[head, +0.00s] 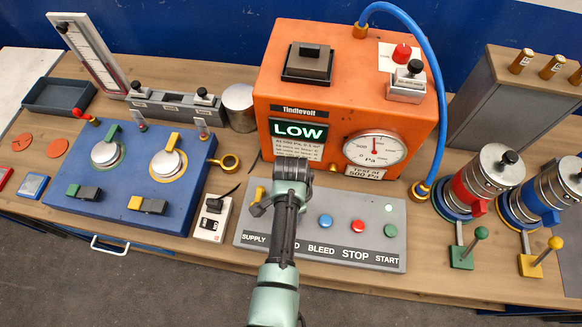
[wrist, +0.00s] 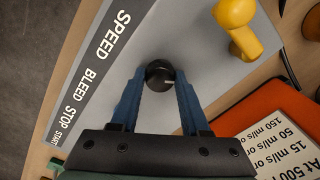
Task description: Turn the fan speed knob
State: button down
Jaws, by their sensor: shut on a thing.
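The fan speed knob (wrist: 160,75) is a small round black knob with a pale pointer line, on the grey control panel (head: 330,255) next to the label SPEED in the wrist view. My gripper (wrist: 160,82) has its two blue fingers closed on the sides of the knob. In the head view my gripper (head: 291,182) and arm hide the knob and part of its label. The panel also carries a yellow supply handle (wrist: 238,22), which also shows in the head view (head: 259,196), left of my gripper.
A blue button (head: 325,222), red button (head: 358,227) and green button (head: 390,231) sit right of my arm. The orange tester (head: 345,100) with a LOW display and dial stands close behind. A white box (head: 212,218) with a black cable lies left of the panel.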

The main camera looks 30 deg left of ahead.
jog(key=m, duration=0.3)
jog(key=shift+w+r+m, duration=0.1)
jog(key=shift+m, duration=0.3)
jog(key=m, duration=0.4)
jog(key=shift+p, duration=0.35)
jog(key=shift+m, duration=0.4)
jog(key=shift+c, duration=1.9)
grip_release()
notch_tip(320, 180, up, 13)
jog(key=b, duration=0.1)
jog(key=shift+b, duration=0.4)
